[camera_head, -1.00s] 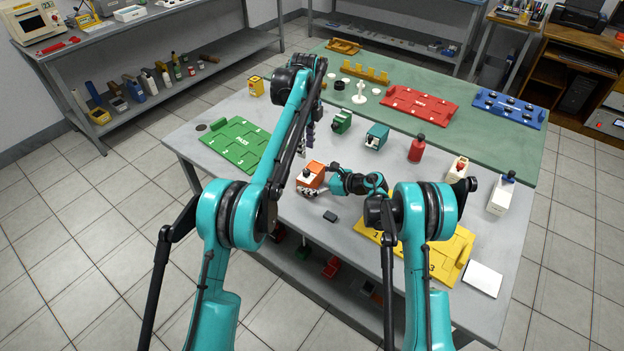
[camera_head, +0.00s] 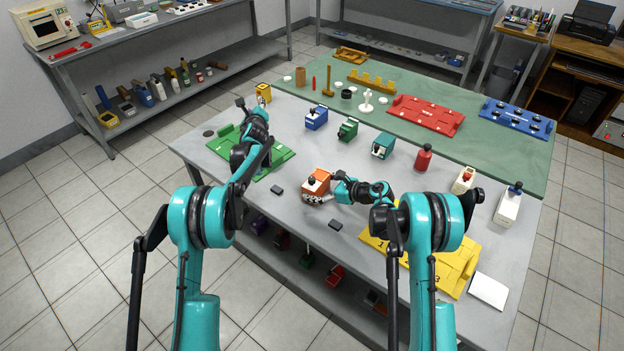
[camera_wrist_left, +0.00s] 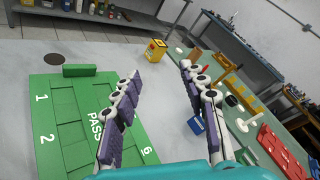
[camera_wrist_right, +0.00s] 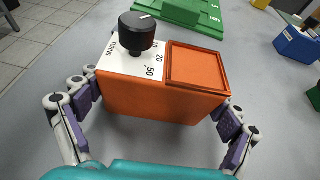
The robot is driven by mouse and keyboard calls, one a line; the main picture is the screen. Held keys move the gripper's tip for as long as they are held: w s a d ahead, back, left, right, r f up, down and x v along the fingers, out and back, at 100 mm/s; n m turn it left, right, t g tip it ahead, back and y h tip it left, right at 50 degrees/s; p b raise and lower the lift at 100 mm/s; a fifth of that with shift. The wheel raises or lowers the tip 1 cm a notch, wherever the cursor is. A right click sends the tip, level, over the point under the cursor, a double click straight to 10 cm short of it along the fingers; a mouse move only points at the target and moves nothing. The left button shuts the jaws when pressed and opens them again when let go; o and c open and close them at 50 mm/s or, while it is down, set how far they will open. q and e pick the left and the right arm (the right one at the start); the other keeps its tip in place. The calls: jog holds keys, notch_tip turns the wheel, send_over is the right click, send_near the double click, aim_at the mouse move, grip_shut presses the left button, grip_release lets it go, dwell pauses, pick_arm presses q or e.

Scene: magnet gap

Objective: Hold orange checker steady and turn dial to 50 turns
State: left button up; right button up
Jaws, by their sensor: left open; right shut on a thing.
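The orange checker (camera_head: 316,184) stands upright on the grey table, with a black dial knob on top. My right gripper (camera_head: 318,198) is shut on its lower body from the near side. In the right wrist view the fingers flank the orange checker (camera_wrist_right: 160,98). The black dial (camera_wrist_right: 138,34) sits on a white panel marked TURNS, with 20 and 50 readable. The dial has a small white mark on top; I cannot tell which number it indicates. My left gripper (camera_wrist_left: 157,78) is open and empty, above the green tray, well left of the checker.
The green tray (camera_head: 280,155) marked PASS lies at the left. Blue (camera_head: 316,118), green (camera_head: 348,130) and teal (camera_head: 382,145) devices stand behind the checker. Small black blocks (camera_head: 277,189) lie nearby. The yellow tray (camera_head: 455,262) is at the right. Table around the dial is clear.

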pick_arm(q)
jog(key=s+r+m+t+h, duration=0.2)
jog(key=m+t+h, duration=0.1)
jog(key=m, duration=0.1)
jog(key=m+g+h, duration=1)
jog(key=m+h, duration=0.6)
jog(key=m, duration=0.2)
send_near(312, 178)
jog(key=shift+m, duration=0.3)
jog(key=x, duration=0.8)
jog(key=shift+d+f, duration=0.1)
jog(key=shift+d, duration=0.15)
jog(key=shift+w+d, duration=0.35)
jog(key=shift+d, duration=0.3)
grip_shut()
